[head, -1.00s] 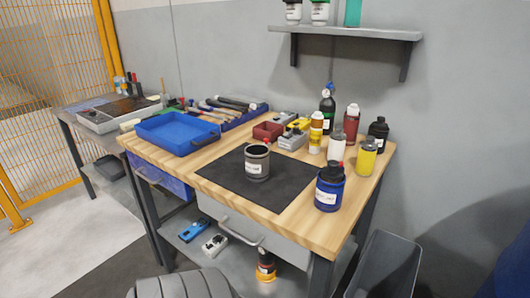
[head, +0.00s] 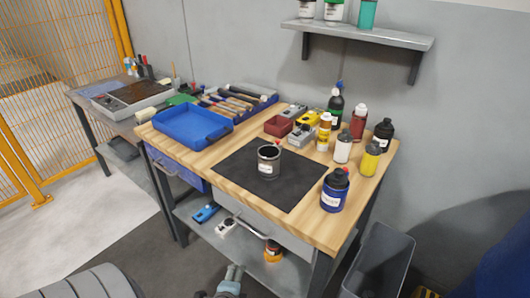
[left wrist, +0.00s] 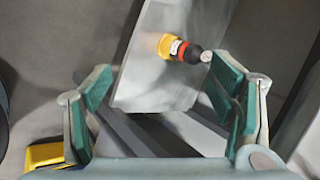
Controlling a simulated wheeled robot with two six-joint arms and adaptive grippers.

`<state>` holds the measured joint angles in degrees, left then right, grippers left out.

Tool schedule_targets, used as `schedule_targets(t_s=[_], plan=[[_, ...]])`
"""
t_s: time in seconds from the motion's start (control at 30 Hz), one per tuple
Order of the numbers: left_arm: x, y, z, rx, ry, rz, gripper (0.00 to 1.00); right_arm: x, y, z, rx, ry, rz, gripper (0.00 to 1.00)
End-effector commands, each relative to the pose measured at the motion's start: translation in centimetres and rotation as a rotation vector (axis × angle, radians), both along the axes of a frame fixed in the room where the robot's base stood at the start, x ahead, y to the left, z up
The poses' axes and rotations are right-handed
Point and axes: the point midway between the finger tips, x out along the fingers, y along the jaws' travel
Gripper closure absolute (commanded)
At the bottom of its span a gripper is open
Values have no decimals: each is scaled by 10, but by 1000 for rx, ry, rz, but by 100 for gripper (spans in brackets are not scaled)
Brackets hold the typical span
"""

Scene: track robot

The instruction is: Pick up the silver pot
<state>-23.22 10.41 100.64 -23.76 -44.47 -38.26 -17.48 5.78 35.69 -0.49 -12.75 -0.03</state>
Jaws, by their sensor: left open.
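The silver pot (head: 268,163) is a dark grey metallic can with a white label and an open top. It stands upright on a black mat (head: 240,185) on the wooden workbench. My left gripper (head: 231,271) shows at the bottom edge of the head view, in front of the bench and well below and apart from the pot. In the left wrist view its teal-padded fingers (left wrist: 163,80) are spread wide with nothing held between them. The pot is not in the left wrist view. My right gripper is in neither view.
A blue jar (head: 334,190) stands right of the mat, with several bottles behind it. A blue tray (head: 226,128) lies to the left. Below the benchtop, an orange bottle (head: 272,252), also in the left wrist view (left wrist: 172,46), is on the lower shelf (head: 295,268). A grey bin (head: 380,262) stands at right.

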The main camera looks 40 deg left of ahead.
Motion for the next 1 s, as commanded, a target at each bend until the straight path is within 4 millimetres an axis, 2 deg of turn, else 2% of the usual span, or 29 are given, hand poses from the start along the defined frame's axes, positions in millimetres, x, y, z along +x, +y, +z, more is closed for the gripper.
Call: schedule_targets(t_s=[0.03,0.1,0.17,0.2,0.27,0.3,0.4,0.5,0.57,0.8,1.0], plan=[[13,4,66,87,-39,-47,24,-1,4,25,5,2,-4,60],[24,9,134,210,-81,-96,24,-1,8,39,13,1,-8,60],[33,16,183,368,-103,-169,24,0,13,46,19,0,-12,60],[48,22,203,560,-96,-283,24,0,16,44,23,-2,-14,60],[66,26,227,834,-68,-435,24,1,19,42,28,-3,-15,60],[77,26,243,1005,-42,-522,24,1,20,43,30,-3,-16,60],[95,20,274,1364,31,-682,24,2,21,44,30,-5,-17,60],[108,14,290,1580,88,-766,24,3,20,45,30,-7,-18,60],[117,15,293,1628,102,-782,24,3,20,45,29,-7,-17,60],[174,39,292,1628,104,-782,24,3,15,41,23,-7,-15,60],[200,51,289,1625,105,-782,24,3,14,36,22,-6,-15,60]])
